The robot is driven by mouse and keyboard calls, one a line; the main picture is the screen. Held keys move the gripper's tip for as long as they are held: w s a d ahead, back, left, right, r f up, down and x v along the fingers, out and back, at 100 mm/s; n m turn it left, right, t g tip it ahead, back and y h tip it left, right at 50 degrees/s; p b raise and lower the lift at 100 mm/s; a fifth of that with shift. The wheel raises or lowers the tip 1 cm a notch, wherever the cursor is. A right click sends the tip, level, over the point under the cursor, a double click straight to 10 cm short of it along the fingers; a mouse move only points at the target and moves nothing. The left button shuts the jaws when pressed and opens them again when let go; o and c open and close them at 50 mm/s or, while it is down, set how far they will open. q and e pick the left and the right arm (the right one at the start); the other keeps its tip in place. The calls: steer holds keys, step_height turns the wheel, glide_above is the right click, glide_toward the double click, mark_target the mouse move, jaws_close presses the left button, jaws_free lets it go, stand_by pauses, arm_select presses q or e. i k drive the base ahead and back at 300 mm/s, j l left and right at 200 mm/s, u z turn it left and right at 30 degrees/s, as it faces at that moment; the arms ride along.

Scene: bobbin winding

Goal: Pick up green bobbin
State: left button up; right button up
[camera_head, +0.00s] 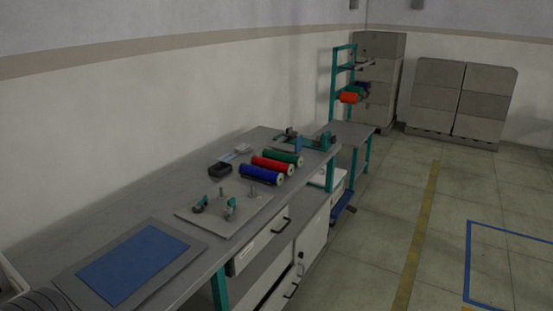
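The green bobbin (284,157) lies on its side on the grey workbench (158,213), toward its far end. It is the farthest of three bobbins lying in a row, with the red bobbin (272,164) just nearer and the blue bobbin (261,175) nearest. Its pale end faces right, toward the bench's front edge. Part of it is hidden behind the red bobbin.
A grey plate with clamps (208,222) and a blue mat (133,263) lie nearer on the bench. A small black box (220,169) sits left of the bobbins. A teal rack (345,85) with bobbins stands beyond. The floor (390,215) to the right is clear.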

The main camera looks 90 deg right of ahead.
mark_target(297, 161)
steer(key=z, duration=3.3)
steer(key=k+j, duration=0.1)
steer(key=j, duration=0.6)
steer(key=k+j, duration=0.1)
steer(key=j, duration=0.65)
